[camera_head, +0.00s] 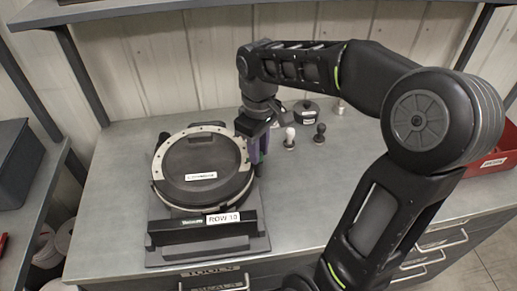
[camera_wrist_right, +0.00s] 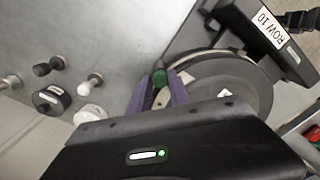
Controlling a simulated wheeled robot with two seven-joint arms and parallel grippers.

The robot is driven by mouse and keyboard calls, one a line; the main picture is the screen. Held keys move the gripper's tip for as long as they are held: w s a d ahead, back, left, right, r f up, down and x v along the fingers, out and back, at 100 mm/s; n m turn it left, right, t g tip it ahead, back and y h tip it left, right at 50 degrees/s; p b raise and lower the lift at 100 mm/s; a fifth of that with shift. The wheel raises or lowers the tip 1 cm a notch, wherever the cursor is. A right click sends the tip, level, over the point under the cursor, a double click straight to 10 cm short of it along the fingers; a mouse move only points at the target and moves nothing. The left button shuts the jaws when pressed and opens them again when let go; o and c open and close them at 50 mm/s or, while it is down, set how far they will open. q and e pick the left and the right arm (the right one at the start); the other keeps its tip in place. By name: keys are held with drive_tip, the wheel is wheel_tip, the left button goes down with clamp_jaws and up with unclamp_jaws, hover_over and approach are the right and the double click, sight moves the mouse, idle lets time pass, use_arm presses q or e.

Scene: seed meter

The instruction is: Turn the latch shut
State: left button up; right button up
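The round black seed meter (camera_head: 200,157) with a pale rim sits on a dark stand on the bench. A green latch knob (camera_wrist_right: 160,79) shows at the meter's edge in the right wrist view. My right gripper (camera_head: 257,150) reaches down at the meter's right edge in the head view. Its two purple fingers, seen in the right wrist view (camera_wrist_right: 160,84), stand on either side of the green knob. I cannot tell whether they press on it. In the head view the gripper hides most of the latch. My left gripper is not in view.
The stand carries a "ROW 10" label (camera_head: 223,217). Small black and white knobs and a black round part (camera_head: 306,111) stand right of the meter. A red bin (camera_head: 491,176) is at the far right. The bench front right is partly hidden by my arm.

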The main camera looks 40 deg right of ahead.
drive_tip(key=o, duration=0.4)
drive_tip(key=shift+r, duration=3.9)
